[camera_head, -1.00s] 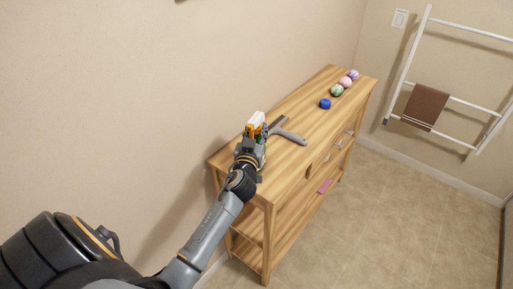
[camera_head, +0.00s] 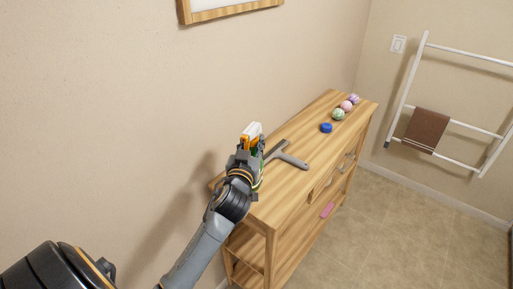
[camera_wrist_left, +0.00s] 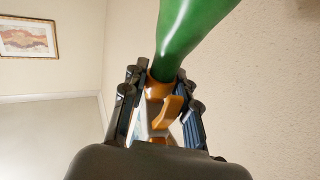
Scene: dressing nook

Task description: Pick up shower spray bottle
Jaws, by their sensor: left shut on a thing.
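The shower spray bottle shows in the left wrist view as a green body (camera_wrist_left: 188,35) with an orange neck and trigger between the fingers. In the head view its white and orange top (camera_head: 252,131) sticks up beyond my left gripper (camera_head: 245,154). My left gripper, also in the left wrist view (camera_wrist_left: 163,105), is shut on the bottle around its neck and trigger. In the head view the gripper and bottle are at the near left end of the wooden console table (camera_head: 292,189), seemingly above its top. Most of the green body is hidden by the gripper there. My right gripper is not in view.
A grey squeegee (camera_head: 287,155) lies on the tabletop close to the gripper. Farther along are a blue round item (camera_head: 326,128) and several coloured balls (camera_head: 338,114). A pink item (camera_head: 327,210) is on the lower shelf. A towel rack (camera_head: 409,95) stands at the right.

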